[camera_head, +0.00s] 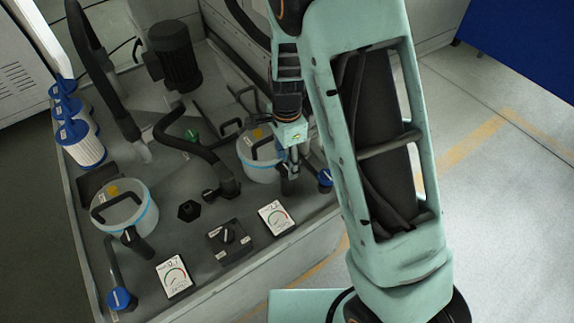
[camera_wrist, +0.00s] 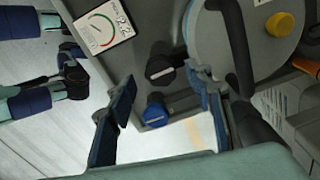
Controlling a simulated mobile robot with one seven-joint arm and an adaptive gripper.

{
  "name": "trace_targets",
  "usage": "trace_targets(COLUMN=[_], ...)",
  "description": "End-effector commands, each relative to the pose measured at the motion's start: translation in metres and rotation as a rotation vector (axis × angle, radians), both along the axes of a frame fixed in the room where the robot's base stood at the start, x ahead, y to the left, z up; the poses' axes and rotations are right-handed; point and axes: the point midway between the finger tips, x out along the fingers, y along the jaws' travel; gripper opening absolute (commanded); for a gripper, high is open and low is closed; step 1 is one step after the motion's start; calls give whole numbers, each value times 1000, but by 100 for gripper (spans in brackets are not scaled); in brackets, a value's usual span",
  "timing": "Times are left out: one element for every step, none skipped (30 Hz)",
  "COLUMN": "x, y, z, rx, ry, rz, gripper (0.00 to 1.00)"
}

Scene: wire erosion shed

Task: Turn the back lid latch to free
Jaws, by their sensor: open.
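The back canister (camera_head: 258,168) is pale with a blue band and a light lid; my arm partly covers it. A black knob with a pale mark, likely the back lid latch (camera_wrist: 160,68), sits beside the canister in the wrist view. My gripper (camera_head: 293,172) points down at the canister's right side. In the wrist view my gripper (camera_wrist: 160,76) is open, with one finger on each side of the black knob. I cannot tell how deep the fingers reach; no contact shows.
A blue knob (camera_wrist: 155,110) is close to the black knob, between the fingers. A dial gauge (camera_wrist: 103,27) lies to the left. The front canister (camera_head: 122,210), a black hose (camera_head: 195,150), a selector knob (camera_head: 227,237) and a motor (camera_head: 175,58) share the deck.

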Motion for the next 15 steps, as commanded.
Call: trace_targets(x=[0, 0, 0, 0, 0, 0, 0, 0, 0, 0, 0, 0, 0, 0, 0], y=[-1, -1, -1, -1, 0, 0, 0, 0, 0, 0, 0, 0, 0, 0, 0], z=[-8, -11, -15, -17, -19, -21, -22, -22, -23, -23, -23, -23, -22, -22, -22], rx=[-1, 0, 0, -1, 0, 0, 0, 0, 0, 0, 1, 1, 0, 0, 0], ry=[2, 1, 1, 2, 1, 0, 0, -1, -1, -1, -2, -2, -1, -1, -1], rz=[-2, -2, -2, -1, -1, 0, 0, 0, 0, 0, 0, 0, 0, 0, 0], gripper=[47, 47, 47, 47, 47, 47, 47, 47, 47, 47, 47, 47, 47, 47, 47])
